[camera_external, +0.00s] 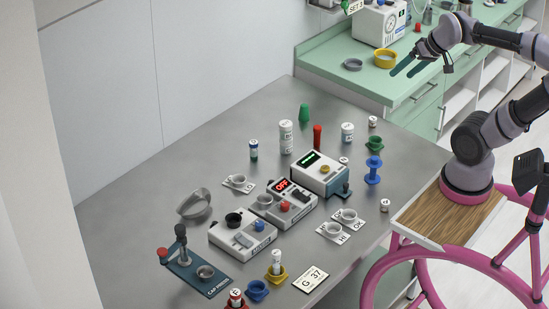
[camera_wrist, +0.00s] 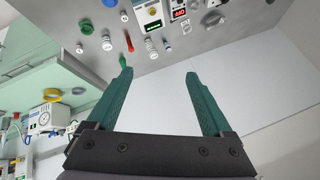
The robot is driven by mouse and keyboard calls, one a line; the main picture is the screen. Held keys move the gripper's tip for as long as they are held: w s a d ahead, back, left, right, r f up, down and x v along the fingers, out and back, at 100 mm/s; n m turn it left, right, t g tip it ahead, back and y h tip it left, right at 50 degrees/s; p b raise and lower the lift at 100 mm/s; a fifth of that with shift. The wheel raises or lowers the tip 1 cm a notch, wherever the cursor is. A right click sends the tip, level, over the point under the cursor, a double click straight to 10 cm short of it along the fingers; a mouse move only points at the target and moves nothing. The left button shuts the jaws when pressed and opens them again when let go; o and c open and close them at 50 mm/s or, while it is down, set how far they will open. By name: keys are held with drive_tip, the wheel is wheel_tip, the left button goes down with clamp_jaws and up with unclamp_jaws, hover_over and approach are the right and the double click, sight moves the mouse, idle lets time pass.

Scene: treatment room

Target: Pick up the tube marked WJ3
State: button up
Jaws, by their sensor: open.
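Several white-labelled tubes or bottles stand on the grey table, and I cannot read WJ3 on any of them. A tall white one (camera_external: 286,137) stands at the middle back, with a small blue-and-white tube (camera_external: 253,149) to its left. A short white one (camera_external: 347,132) stands to the right. A white-topped tube (camera_external: 277,262) is in a yellow holder at the front, and another (camera_external: 235,296) is in a red holder. My gripper (camera_external: 401,75) is open and empty, raised near the green counter, apart from all tubes. Its teal fingers (camera_wrist: 158,72) also show in the wrist view.
White device boxes (camera_external: 320,172) fill the table's middle. A green cone (camera_external: 304,113), a red peg (camera_external: 317,136) and a blue stand (camera_external: 373,170) are nearby. The table's back left is clear. A yellow ring (camera_external: 385,58) lies on the counter.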

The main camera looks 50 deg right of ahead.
drive_tip(key=shift+c, duration=0.5)
